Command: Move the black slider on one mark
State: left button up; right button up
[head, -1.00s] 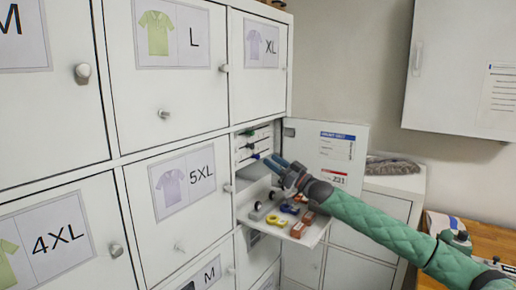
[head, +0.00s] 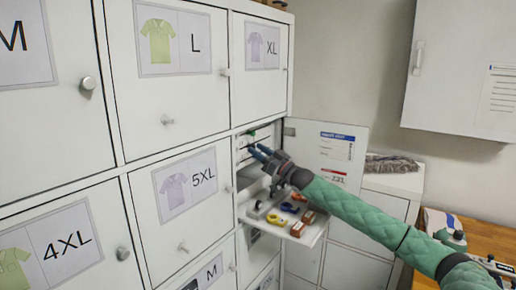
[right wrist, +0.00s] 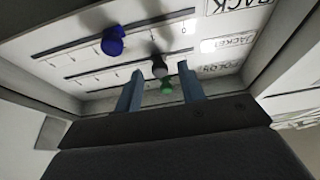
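The black slider (right wrist: 159,66) sits on the middle slotted track of a white panel in the right wrist view. A blue slider (right wrist: 113,40) and a green slider (right wrist: 167,86) sit on the tracks either side of it. My right gripper (right wrist: 160,69) is open, its two blue fingers apart, with the black slider between the fingertips in the picture. I cannot tell whether either finger touches it. In the head view the right gripper (head: 257,151) reaches into the open locker and hides much of the panel. My left gripper is not in view.
A pull-out shelf (head: 307,238) below the gripper holds several small items, among them a yellow ring (head: 275,219) and a red block (head: 307,217). The open locker door (head: 334,150) stands to the right. Closed locker doors fill the left.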

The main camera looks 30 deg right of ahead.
jog(key=shift+w+r, duration=0.1)
jog(key=shift+w, duration=0.15)
jog(key=shift+a, duration=0.15)
grip_shut()
